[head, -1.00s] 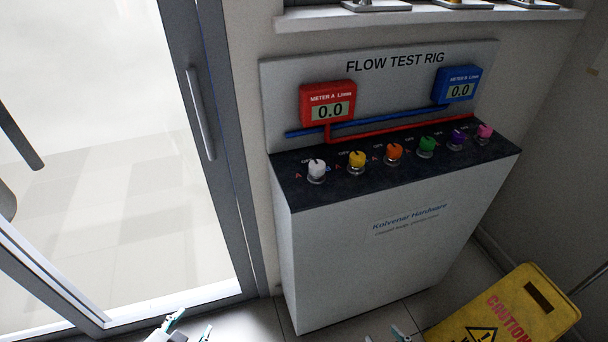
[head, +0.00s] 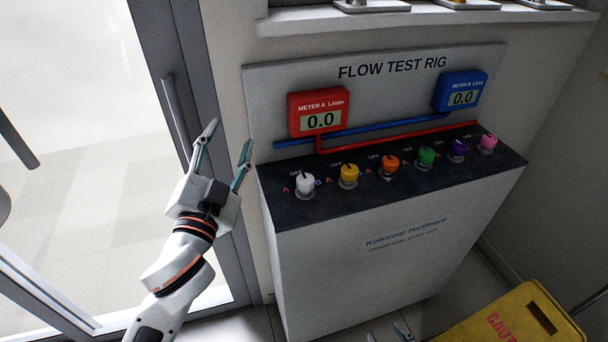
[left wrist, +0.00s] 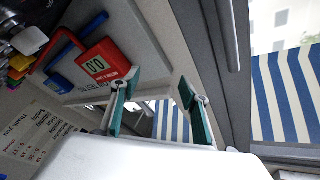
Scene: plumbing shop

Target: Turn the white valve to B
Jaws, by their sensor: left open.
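The white valve (head: 305,181) is the leftmost knob on the black top of the flow test rig. A red A is at its left, a blue B at its right and OFF above it. Its dark mark seems to point up towards OFF. It also shows at the upper left of the left wrist view (left wrist: 30,40). My left gripper (head: 230,138) is open and empty, raised to the left of the rig and apart from the valve. Its spread fingers show in the left wrist view (left wrist: 157,86). My right gripper (head: 387,334) shows only two separated fingertips at the bottom edge.
Yellow (head: 349,176), orange (head: 388,166) and further coloured valves run rightwards. The red meter A (head: 319,111) and blue meter B (head: 460,92) both read 0.0. A glass door (head: 100,120) stands at left. A yellow caution sign (head: 510,315) is at lower right.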

